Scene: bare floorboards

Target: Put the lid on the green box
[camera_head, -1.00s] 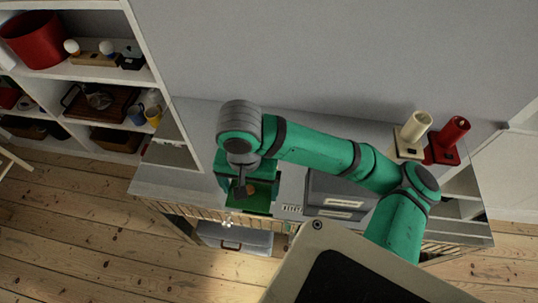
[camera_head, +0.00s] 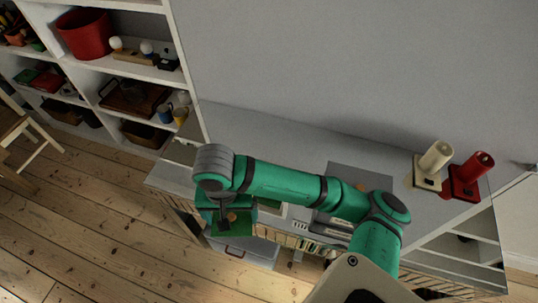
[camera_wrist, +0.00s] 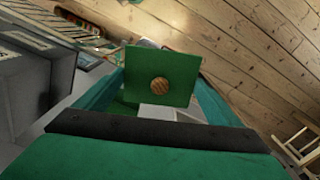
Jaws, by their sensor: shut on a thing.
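A flat green lid (camera_head: 240,228) with a round wooden knob hangs under my wrist in the camera_head view, near the left front of the low grey cabinet. The lid (camera_wrist: 142,88) also shows face-on in the wrist view, its knob facing the camera and clear of my gripper. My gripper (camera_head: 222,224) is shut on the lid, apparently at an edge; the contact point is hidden. I cannot make out the green box for certain. Some green shows behind the lid in the wrist view, and a small green thing (camera_head: 27,77) sits on the left shelf, too small to identify.
The grey cabinet top (camera_head: 275,135) runs along the wall. White shelves (camera_head: 192,62) with a red bucket (camera_head: 84,33) stand left. A wooden chair (camera_head: 35,140) is far left. Floorboards are open in front.

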